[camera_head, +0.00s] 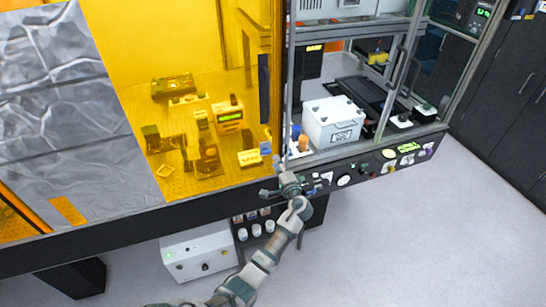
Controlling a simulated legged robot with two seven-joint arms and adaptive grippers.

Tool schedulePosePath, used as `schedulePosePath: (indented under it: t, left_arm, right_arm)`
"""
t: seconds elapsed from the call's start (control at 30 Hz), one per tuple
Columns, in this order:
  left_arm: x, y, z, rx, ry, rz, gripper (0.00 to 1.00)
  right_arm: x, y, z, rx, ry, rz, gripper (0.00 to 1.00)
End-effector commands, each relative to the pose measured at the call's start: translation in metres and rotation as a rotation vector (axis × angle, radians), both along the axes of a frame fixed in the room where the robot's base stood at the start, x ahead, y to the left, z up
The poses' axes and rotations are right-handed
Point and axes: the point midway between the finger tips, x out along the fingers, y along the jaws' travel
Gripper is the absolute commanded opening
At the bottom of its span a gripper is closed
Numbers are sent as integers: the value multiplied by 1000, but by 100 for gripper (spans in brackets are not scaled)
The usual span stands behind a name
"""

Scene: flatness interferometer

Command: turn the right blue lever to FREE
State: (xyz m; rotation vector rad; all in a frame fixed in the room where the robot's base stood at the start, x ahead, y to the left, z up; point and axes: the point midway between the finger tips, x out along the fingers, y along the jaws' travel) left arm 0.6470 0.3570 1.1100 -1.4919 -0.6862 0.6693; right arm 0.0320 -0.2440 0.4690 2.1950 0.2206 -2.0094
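My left arm rises from the bottom edge, and its gripper (271,179) is at the front edge of the bench, left of the control panel (368,167). Its two fingers look spread apart, with nothing seen between them. The panel carries several small knobs, buttons and labels along the bench front. I cannot pick out the right blue lever or a FREE mark; they are too small or hidden near my gripper. My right gripper is not in view.
Amber panels (190,40) enclose the bench on the left, beside a crinkled silver sheet (70,95). A white box (333,122) stands in the open bay at right. Below the bench are a white unit (198,254) and a dark rack (262,227). Floor is clear at lower right.

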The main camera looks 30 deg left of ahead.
Motion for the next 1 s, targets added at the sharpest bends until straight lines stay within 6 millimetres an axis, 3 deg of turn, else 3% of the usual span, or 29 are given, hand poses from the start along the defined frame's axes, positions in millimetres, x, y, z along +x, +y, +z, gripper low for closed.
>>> schedulePosePath:
  t: [0.3,0.87,0.93,1.0]
  left_arm:
    - [-35,-40,-2,-2,3,1,34]
    - [-39,-45,-2,-1,2,2,34]
    - [-38,-45,-6,-4,7,-3,34]
    - [-37,-47,-22,-17,32,-20,34]
  right_arm:
    - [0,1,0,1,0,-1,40]
    - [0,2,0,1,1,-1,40]
    - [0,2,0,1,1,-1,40]
    - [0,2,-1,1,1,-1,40]
